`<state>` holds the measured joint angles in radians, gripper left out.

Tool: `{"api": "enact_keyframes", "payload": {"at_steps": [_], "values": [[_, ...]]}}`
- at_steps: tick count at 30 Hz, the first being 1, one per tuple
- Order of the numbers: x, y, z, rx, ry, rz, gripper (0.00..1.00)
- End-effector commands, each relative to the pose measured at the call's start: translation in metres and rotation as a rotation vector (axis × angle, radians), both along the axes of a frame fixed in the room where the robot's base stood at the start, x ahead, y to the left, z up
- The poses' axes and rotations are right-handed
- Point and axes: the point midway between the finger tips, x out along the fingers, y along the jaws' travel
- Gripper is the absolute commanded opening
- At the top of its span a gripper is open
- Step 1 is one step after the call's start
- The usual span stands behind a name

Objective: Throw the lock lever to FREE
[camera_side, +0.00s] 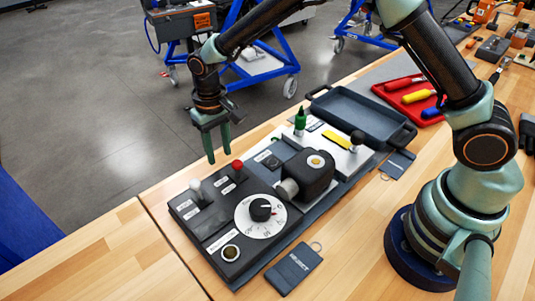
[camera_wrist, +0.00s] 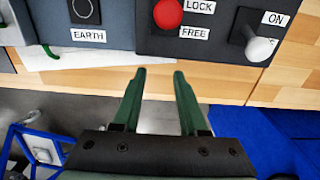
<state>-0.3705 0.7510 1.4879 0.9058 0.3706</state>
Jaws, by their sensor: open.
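The lock lever has a red ball knob (camera_side: 237,164) and stands at the far edge of the black control panel (camera_side: 205,229). In the wrist view the red knob (camera_wrist: 168,14) is at the top edge, beside the LOCK label (camera_wrist: 201,6); the FREE label (camera_wrist: 194,33) is nearer my gripper. The lever's shaft is hidden behind the knob there. My gripper (camera_side: 219,153) hangs above and just beyond the panel's far edge, fingers apart and empty. In the wrist view its green fingertips (camera_wrist: 159,72) point toward the panel, apart from the knob.
A white-knobbed lever (camera_side: 195,185) by the ON label (camera_wrist: 274,18) stands left of the red knob in the side view. A dial (camera_side: 261,211), a black housing (camera_side: 308,174) and a green-tipped post (camera_side: 300,121) are nearby. Bare wood (camera_side: 117,247) lies left of the panel.

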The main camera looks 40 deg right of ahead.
Motion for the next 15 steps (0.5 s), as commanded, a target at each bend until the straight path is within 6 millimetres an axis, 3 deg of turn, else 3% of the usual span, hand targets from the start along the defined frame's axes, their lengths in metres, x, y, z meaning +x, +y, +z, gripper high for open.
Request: {"api": "enact_keyframes", "payload": {"at_steps": [5,15], "values": [[0.000,0.000,0.002,0.000,-0.001,0.000,0.42],[0.000,0.000,0.027,0.001,-0.002,0.000,0.42]]}}
